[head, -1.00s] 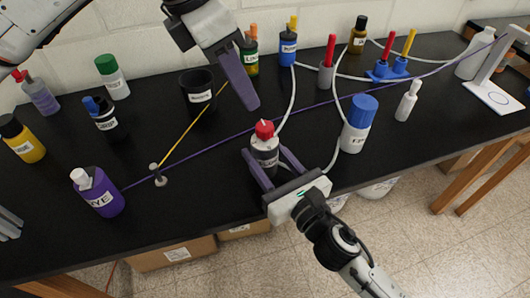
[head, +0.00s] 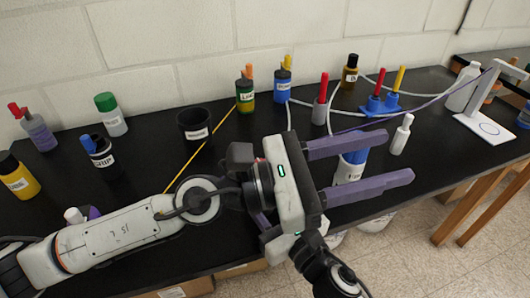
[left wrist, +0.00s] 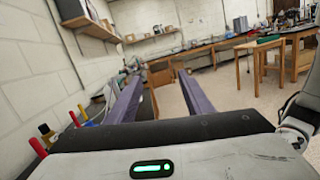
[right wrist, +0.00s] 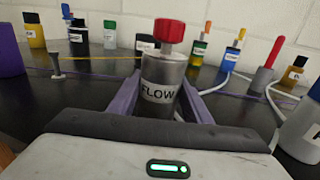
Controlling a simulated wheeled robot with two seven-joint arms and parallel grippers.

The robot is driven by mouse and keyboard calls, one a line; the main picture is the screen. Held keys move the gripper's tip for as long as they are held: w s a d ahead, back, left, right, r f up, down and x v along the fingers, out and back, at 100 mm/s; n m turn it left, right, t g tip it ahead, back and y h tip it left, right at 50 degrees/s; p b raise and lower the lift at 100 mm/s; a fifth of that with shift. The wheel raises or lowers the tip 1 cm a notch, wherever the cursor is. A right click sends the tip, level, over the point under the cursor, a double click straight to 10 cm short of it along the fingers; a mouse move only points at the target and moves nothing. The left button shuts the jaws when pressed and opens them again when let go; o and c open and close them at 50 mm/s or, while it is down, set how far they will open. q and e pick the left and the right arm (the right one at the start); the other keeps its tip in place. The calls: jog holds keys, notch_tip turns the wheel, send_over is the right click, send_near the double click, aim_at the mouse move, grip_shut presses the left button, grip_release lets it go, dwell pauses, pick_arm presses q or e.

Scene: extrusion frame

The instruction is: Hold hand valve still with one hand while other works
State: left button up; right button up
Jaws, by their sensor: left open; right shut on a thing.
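The hand valve, a grey cylinder labelled FLOW (right wrist: 160,85) with a red knob (right wrist: 169,32), stands upright in the right wrist view. My right gripper (right wrist: 163,95) is shut on its body, one purple finger on each side, below the knob. In the head view my left arm hides the valve and most of the right gripper. My left gripper (head: 404,158) is open and empty, its fingers pointing right, in front of a blue-capped white bottle (head: 351,168) in that view. In the left wrist view its spread fingers (left wrist: 165,88) face the room.
A black cup (head: 197,126), a green-capped bottle (head: 112,121) and several labelled bottles stand on the black bench. A blue stand (head: 381,104) holds red and yellow pens. White tubes and a yellow cord cross the bench. A white stand (head: 487,122) is at the right end.

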pick_arm(q)
jog(key=w+a+f+n+t+y, duration=0.2)
jog(key=a+f+n+t+y, duration=0.45)
jog(key=a+n+y, duration=0.2)
jog(key=w+a+f+n+t+y, duration=0.2)
jog(key=a+f+n+t+y, duration=0.45)
jog(key=a+t, duration=0.2)
jog(key=x, duration=1.1)
jog(key=shift+w+a+y, duration=0.2)
jog(key=shift+a+y, duration=0.05)
jog(key=shift+y, duration=0.15)
jog(key=c, duration=1.1)
jog(key=shift+o, duration=0.2)
